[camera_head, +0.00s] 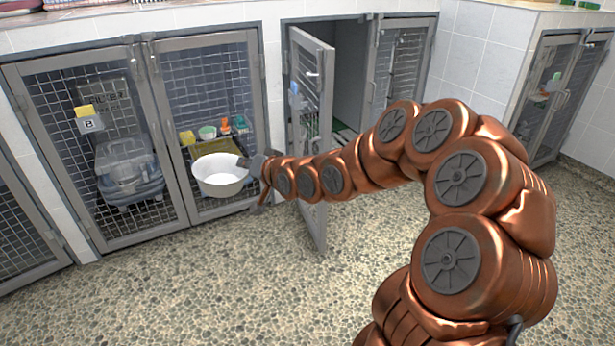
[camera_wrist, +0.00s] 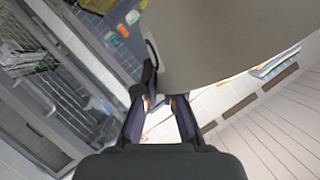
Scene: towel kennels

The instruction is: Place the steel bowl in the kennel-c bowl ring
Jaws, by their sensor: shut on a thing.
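A round, pale bowl (camera_head: 220,178), whitish inside, hangs upright in front of the closed mesh kennel doors at left in the head view. My gripper (camera_head: 250,168) is shut on the bowl's right edge. In the wrist view, the bowl's grey outer wall (camera_wrist: 225,40) fills the upper right, and my gripper's fingers (camera_wrist: 166,105) are at its lower edge. An open kennel door (camera_head: 312,95) with a blue tag (camera_head: 295,89) stands right of the bowl. I cannot make out a bowl ring or a letter C.
A kennel door with a yellow-topped "B" tag (camera_head: 87,118) is closed, with a grey carrier (camera_head: 129,170) behind it. Several small coloured items lie behind the adjacent mesh. The pebbled floor (camera_head: 230,285) is clear. Another kennel (camera_head: 553,100) is at far right.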

